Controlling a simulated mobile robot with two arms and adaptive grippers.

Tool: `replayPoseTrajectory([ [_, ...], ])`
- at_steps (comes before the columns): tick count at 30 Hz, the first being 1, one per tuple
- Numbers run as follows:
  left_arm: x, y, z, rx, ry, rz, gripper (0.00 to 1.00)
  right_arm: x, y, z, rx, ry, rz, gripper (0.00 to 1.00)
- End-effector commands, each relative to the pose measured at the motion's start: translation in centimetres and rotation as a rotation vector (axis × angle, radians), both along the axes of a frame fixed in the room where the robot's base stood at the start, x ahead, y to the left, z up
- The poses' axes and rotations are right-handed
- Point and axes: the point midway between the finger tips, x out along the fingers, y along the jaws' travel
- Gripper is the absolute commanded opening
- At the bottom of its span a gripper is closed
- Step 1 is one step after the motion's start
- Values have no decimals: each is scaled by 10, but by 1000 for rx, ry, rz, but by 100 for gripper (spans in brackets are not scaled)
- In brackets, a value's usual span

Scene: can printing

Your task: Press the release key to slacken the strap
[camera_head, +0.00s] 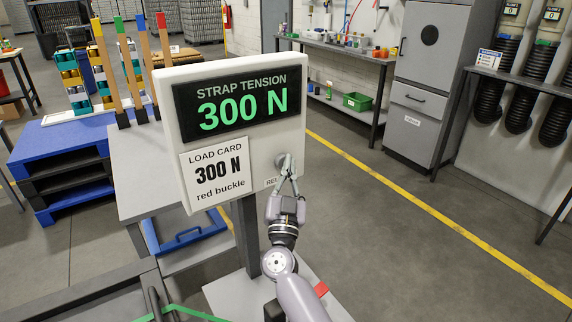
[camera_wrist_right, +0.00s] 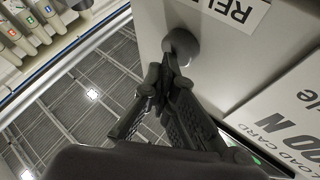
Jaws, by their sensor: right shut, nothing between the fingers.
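The strap tension box (camera_head: 243,130) stands on a dark post. Its display (camera_head: 241,104) reads "STRAP TENSION 300 N" in green. A load card (camera_head: 217,172) on its face reads "300 N red buckle". The round grey release key (camera_head: 281,160) sits at the lower right of the face, beside a partly hidden "REL" label. My right gripper (camera_head: 287,171) is shut and empty, its fingertips at the key. In the right wrist view the fingertips (camera_wrist_right: 166,68) are at the key (camera_wrist_right: 181,46); I cannot tell whether they press it. The left gripper is out of view.
A green strap (camera_head: 182,308) runs at the lower left. Blue and black pallets (camera_head: 62,150) and a grey table (camera_head: 135,165) with coloured upright posts stand at left. A grey cabinet (camera_head: 425,80) and benches line the back. The floor at right is clear.

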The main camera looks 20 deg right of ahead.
Motion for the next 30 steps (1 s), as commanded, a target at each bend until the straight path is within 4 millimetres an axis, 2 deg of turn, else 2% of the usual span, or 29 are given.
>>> replayPoseTrajectory([
  [21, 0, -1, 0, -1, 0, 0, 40, 6, 1, 0, 0, 1, 2, 0],
  [30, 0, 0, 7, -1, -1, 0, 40, -3, 0, 0, 0, 3, 2, 0],
])
